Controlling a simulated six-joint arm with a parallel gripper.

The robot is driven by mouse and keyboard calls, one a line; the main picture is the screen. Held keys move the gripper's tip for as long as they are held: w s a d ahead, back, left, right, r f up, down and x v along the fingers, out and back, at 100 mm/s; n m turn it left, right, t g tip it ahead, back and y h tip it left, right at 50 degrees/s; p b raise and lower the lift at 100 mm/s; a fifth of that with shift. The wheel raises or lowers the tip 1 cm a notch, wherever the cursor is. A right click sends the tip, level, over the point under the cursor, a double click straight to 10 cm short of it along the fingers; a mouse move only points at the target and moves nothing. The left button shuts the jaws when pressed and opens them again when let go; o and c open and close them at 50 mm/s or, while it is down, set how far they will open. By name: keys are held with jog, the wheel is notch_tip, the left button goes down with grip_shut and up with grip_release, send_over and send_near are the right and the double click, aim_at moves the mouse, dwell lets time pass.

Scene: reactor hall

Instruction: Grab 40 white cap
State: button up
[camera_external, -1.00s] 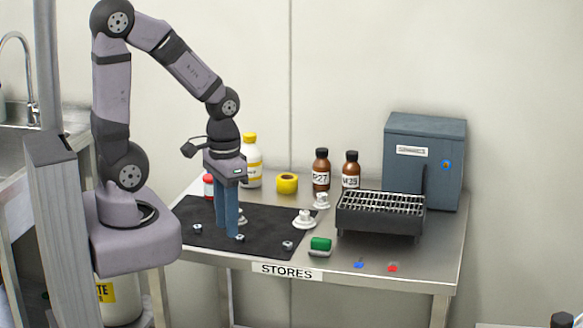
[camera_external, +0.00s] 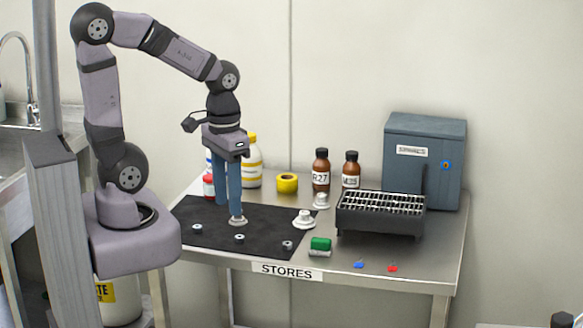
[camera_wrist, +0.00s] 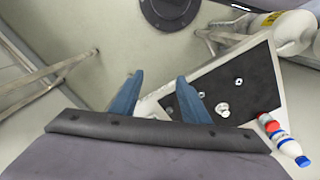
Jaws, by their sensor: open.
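A white cap (camera_external: 238,221) rests on the black mat, just below and partly behind one finger of my gripper. Another white cap (camera_external: 304,219) stands at the mat's right edge, and a third white cap (camera_external: 321,200) stands on the bench near the rack. No number can be read on any cap, so I cannot tell which is 40. My gripper (camera_external: 229,211) points down over the mat with its blue fingers apart and nothing between them. In the wrist view, the gripper (camera_wrist: 158,80) is open, and a pale cap-like piece (camera_wrist: 222,109) shows on the mat right of it.
The black mat (camera_external: 270,220) holds several small metal pieces. Behind are a yellow tape roll (camera_external: 287,183), brown bottles (camera_external: 321,170), a yellow-capped bottle (camera_external: 252,165) and a red-capped bottle (camera_external: 208,187). Right are a wire-topped rack (camera_external: 380,215), a grey cabinet (camera_external: 424,155) and a green-topped block (camera_external: 320,246).

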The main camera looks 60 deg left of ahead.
jog(key=w+a+f+n+t+h+b, duration=0.2)
jog(key=w+a+f+n+h+b, duration=0.1)
jog(key=w+n+b, duration=0.55)
jog(key=w+a+f+n+t+h+b, duration=0.2)
jog(key=w+n+t+b, duration=0.1)
jog(key=w+n+b, duration=0.6)
jog(key=w+a+r+n+t+h+b, duration=0.1)
jog(key=w+a+r+n+t+b, duration=0.15)
jog(key=a+n+b, duration=0.45)
jog(key=w+a+r+n+t+h+b, duration=0.1)
jog(key=w+a+r+n+t+b, duration=0.15)
jog(key=a+n+t, duration=0.4)
jog(key=m+g, duration=0.2)
send_near(303, 212)
jog(key=w, duration=0.1)
jog(key=w+d, duration=0.1)
jog(key=w, duration=0.1)
jog(key=shift+d+f, duration=0.1)
jog(key=shift+d, duration=0.1)
jog(key=shift+f, duration=0.5)
jog(key=shift+x, duration=3.55)
jog(key=shift+d, duration=0.1)
